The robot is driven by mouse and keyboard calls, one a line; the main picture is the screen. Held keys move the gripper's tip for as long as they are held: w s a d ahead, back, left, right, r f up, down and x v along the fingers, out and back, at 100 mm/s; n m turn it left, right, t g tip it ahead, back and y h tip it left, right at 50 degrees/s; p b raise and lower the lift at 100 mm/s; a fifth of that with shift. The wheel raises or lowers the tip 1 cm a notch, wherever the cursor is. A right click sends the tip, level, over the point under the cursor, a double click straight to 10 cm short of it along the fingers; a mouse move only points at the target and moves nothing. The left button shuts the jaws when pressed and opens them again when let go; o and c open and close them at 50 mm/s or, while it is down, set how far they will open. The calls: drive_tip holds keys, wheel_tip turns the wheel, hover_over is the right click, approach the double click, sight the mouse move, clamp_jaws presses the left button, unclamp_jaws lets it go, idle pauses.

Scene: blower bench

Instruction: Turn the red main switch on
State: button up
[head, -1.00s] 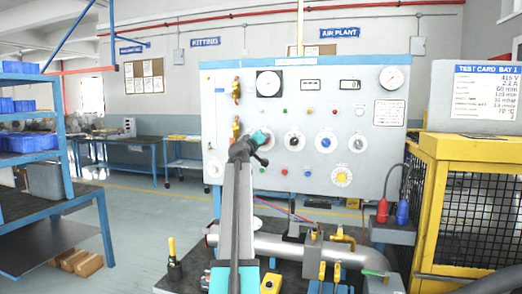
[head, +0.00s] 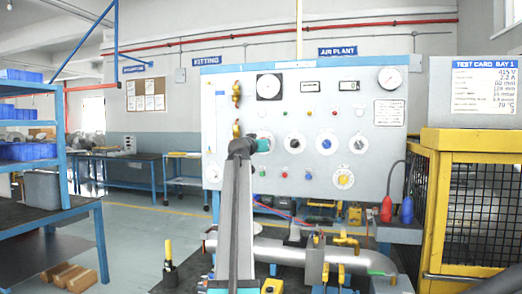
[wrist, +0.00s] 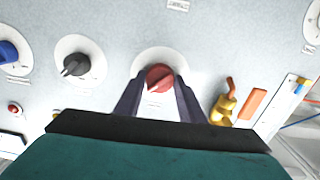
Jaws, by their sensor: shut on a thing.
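The red main switch (wrist: 160,76) is a round red knob on a white disc, with a pale pointer mark toward the lower left in the wrist view. My gripper (wrist: 160,84) has its two dark fingers on either side of the knob, shut on it. In the head view my gripper (head: 252,146) is at the left part of the pale control panel (head: 225,110), and the arm hides most of the switch.
A black knob (wrist: 76,65) and a blue knob (wrist: 8,52) sit beside the switch in the wrist view. A grey pipe (head: 285,251) runs below, and a yellow cage (head: 470,145) stands at right.

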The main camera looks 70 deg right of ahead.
drive_tip(key=shift+m, duration=0.4)
drive_tip(key=o, duration=1)
drive_tip(key=shift+o, duration=0.2)
drive_tip(key=shift+a, duration=0.15)
drive_tip(key=a, duration=1.3)
drive_tip(key=shift+s+a, duration=0.25)
drive_tip(key=shift+s, duration=0.15)
